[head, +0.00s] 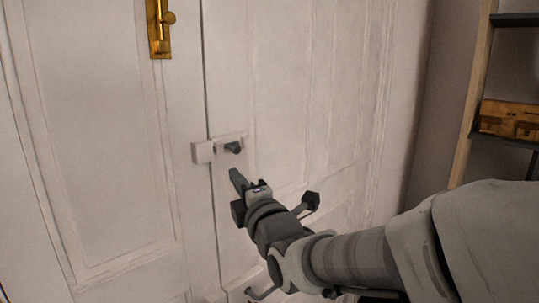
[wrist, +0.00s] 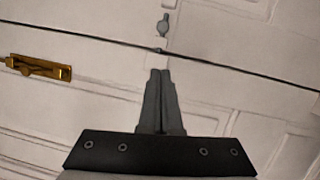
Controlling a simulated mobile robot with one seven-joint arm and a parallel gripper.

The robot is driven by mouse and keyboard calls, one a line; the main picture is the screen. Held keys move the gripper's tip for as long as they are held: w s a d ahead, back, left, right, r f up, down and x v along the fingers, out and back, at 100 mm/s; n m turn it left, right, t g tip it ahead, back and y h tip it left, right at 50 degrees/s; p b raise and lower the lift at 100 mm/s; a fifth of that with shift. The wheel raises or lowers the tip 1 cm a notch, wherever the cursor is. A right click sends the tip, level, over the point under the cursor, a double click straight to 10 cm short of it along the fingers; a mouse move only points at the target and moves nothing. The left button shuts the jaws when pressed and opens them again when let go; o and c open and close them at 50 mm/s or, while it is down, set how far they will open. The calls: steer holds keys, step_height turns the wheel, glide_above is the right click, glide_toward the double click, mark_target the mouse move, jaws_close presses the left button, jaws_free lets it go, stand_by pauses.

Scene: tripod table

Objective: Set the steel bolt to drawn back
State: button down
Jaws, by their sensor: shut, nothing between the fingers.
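The steel bolt (head: 233,147) is a small grey knob on a pale plate on the right-hand door, close to the seam. A pale block (head: 202,152) sits beside it at the seam. I cannot tell whether the bolt's rod reaches into that block. In the wrist view the steel bolt (wrist: 163,25) shows beyond my fingertips, across the dark seam. My gripper (head: 237,175) is shut and empty, and appears just below the bolt in the head view. In the wrist view its fingers (wrist: 160,73) lie together, with a visible gap between them and the knob.
A brass bolt (head: 160,28) is mounted higher up on the left-hand door; it also shows at the left of the wrist view (wrist: 38,67). Shelving with a wooden frame (head: 472,95) and a brown box (head: 508,119) stands at the right. The panelled door faces are otherwise clear.

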steer(key=w+a+r+p, duration=0.1)
steer(key=w+a+p, duration=0.1)
steer(key=w, duration=0.7)
steer(key=shift+w+p, duration=0.2)
steer(key=shift+p, duration=0.35)
steer(key=shift+a+r, duration=0.1)
steer(key=w+d+b, duration=0.2)
steer(key=w, duration=0.1)
steer(key=shift+d+b, duration=0.3)
steer(key=shift+d, duration=0.05)
steer(key=shift+s, duration=0.15)
